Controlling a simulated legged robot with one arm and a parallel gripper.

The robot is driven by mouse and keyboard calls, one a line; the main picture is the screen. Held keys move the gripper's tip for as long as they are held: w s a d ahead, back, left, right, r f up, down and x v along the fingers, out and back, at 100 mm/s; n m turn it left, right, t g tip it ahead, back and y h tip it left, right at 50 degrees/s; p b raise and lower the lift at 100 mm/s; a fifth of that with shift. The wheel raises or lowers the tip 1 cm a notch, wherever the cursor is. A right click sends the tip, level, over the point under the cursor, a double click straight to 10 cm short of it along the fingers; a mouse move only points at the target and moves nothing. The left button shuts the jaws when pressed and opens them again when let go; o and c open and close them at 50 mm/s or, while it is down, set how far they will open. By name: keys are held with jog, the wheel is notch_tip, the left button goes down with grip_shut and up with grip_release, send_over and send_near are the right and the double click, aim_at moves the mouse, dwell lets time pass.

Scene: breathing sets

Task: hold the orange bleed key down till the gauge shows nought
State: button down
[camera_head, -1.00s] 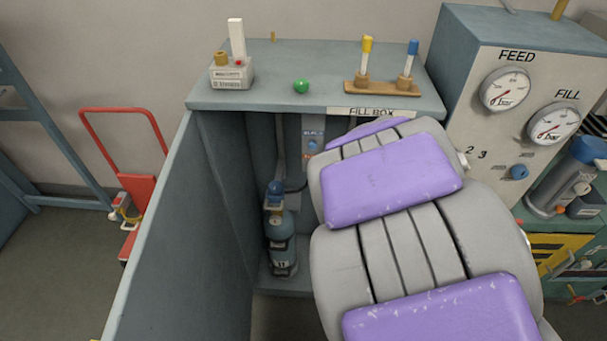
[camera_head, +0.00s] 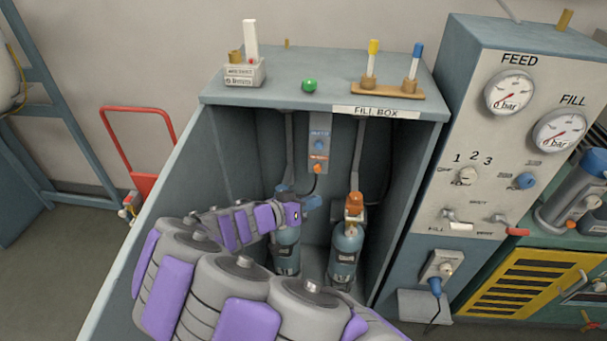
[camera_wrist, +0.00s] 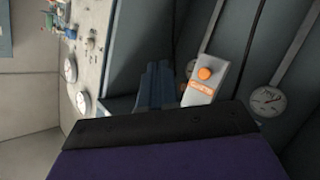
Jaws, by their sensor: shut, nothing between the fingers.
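The orange bleed key (camera_head: 317,168) is a round button low on a grey panel inside the fill box, below a blue button. It also shows in the wrist view (camera_wrist: 205,73), with an orange label under it. My gripper (camera_head: 314,202) is shut and empty, in front of the left cylinder and below the key in the head view. In the wrist view its blue-grey fingers (camera_wrist: 160,72) are left of the key, apart in the picture. A small gauge (camera_wrist: 267,101) is right of the panel; its reading is too small to tell. The FILL gauge (camera_head: 559,131) seems to read 0 bar.
A blue-topped cylinder (camera_head: 287,250) and an orange-topped cylinder (camera_head: 346,250) stand in the fill box. Its left wall (camera_head: 170,190) and top (camera_head: 330,80) bound the space. The FEED gauge (camera_head: 510,92) and switches are on the right cabinet.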

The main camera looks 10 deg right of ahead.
aim_at(318, 169)
jog(key=shift+w+a+f, duration=0.1)
jog(key=shift+a+f, duration=0.15)
jog(key=shift+a, duration=0.05)
jog(key=w+d+p, duration=0.1)
jog(key=w+d, duration=0.1)
jog(key=w, duration=0.6)
jog(key=shift+w+d, duration=0.2)
jog(key=shift+d, duration=0.1)
jog(key=shift+p, duration=0.3)
jog(key=shift+w+d+r+b, duration=0.1)
jog(key=shift+w+d+b, duration=0.1)
jog(key=shift+w+b, duration=0.3)
jog(key=shift+w+d+b, duration=0.15)
jog(key=shift+w+b, duration=0.25)
jog(key=shift+b, duration=0.2)
dwell(5.2)
